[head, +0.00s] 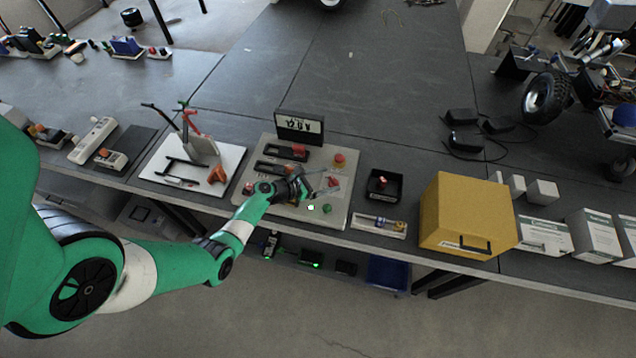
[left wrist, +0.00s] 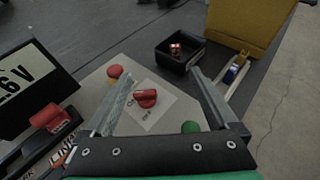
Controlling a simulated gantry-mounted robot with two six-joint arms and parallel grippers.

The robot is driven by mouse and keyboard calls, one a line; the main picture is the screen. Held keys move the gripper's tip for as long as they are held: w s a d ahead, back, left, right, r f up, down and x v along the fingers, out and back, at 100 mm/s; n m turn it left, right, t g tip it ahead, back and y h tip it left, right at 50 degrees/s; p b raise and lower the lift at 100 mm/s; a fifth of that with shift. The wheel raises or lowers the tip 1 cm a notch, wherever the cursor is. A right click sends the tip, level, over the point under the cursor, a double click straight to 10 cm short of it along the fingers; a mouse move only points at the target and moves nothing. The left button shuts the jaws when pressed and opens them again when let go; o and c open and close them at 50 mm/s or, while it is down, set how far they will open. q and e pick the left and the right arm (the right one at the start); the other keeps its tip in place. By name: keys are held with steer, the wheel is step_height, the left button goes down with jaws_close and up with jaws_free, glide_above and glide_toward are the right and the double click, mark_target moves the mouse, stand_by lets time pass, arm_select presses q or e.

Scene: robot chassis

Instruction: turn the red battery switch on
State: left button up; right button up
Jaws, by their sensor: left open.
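The red battery switch (left wrist: 146,97) is a rotary knob on a white label with ON and OFF lettering, set on a light grey panel. In the head view, the switch (head: 333,183) lies just right of my left gripper (head: 312,184). My left gripper (left wrist: 162,76) is open and empty. In the left wrist view, its two metal fingers stand on either side of the knob, with a gap to each. I cannot tell the fingers' exact height above it. My right gripper is in neither view.
The panel (head: 284,212) also carries a yellow-based red button (head: 339,160), a green button (head: 327,209) and a voltage display (head: 299,127). A black tray (head: 384,187) and a yellow box (head: 466,214) stand to the right. A white board with tools (head: 228,160) lies left.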

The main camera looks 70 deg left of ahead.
arm_select(q)
steer(key=s+d+r+p, duration=0.2)
steer(key=s+d+r, duration=0.1)
steer(key=s+d, duration=0.2)
steer(key=shift+d, duration=0.55)
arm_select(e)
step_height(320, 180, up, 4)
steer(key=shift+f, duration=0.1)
arm_select(q)
steer(key=shift+s, duration=0.1)
